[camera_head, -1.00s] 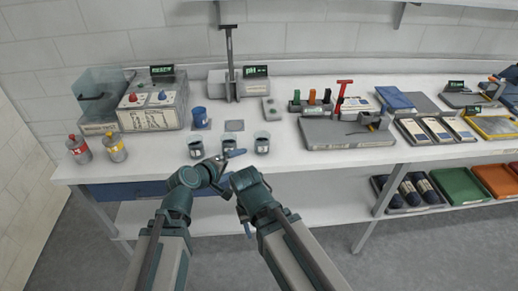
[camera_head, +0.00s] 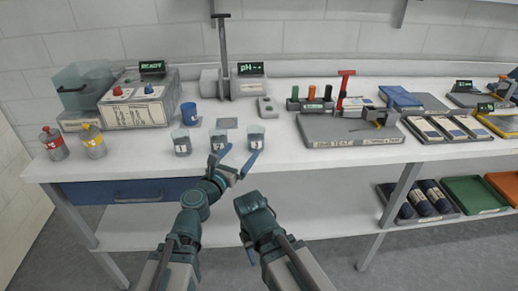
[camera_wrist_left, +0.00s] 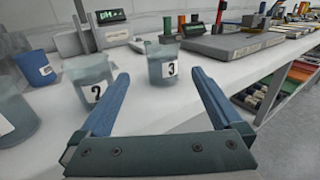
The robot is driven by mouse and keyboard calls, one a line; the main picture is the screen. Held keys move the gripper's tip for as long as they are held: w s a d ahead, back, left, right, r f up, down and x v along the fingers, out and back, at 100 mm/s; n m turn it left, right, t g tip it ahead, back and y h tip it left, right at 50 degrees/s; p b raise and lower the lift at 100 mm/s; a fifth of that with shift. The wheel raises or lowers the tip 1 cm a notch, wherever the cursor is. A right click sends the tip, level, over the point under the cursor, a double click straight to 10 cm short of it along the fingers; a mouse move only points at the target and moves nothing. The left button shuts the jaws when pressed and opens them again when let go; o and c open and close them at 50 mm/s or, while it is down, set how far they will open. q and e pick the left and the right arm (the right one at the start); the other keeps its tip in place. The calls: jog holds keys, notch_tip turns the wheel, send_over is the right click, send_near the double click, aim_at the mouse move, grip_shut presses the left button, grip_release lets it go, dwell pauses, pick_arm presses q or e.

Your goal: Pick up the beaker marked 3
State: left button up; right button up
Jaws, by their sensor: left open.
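The beaker marked 3 (camera_head: 256,137) is clear with a white label and stands upright on the white bench, rightmost in a row of three. In the left wrist view it (camera_wrist_left: 163,62) stands ahead, between and beyond the open fingertips, apart from them. The beaker marked 2 (camera_head: 219,143) stands to its left; it also shows in the left wrist view (camera_wrist_left: 91,75). The beaker marked 1 (camera_head: 181,143) is further left. My left gripper (camera_head: 237,158) is open and empty at the bench's front edge. My right gripper (camera_head: 248,251) hangs low in front of the bench, its fingers mostly hidden.
A blue cup (camera_head: 189,114) and a grey square pad (camera_head: 228,123) are behind the beakers. A pH meter (camera_head: 250,79) stands at the back. A grey board (camera_head: 345,131) lies to the right. Two bottles (camera_head: 94,142) are at the left. Bare bench lies around the beaker marked 3.

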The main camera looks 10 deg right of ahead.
aim_at(260, 130)
pick_arm(q)
jog(key=x, duration=0.8)
jog(key=shift+w+d, duration=0.15)
jog(key=shift+w, duration=0.1)
jog(key=shift+r+p+x, duration=0.15)
jog(key=shift+p+x, duration=0.05)
jog(key=shift+x, duration=1.15)
jog(key=shift+r+p+x, duration=0.15)
jog(key=shift+x, duration=1.15)
jog(key=shift+s+d, duration=0.1)
jog(key=shift+s, duration=0.05)
grip_shut()
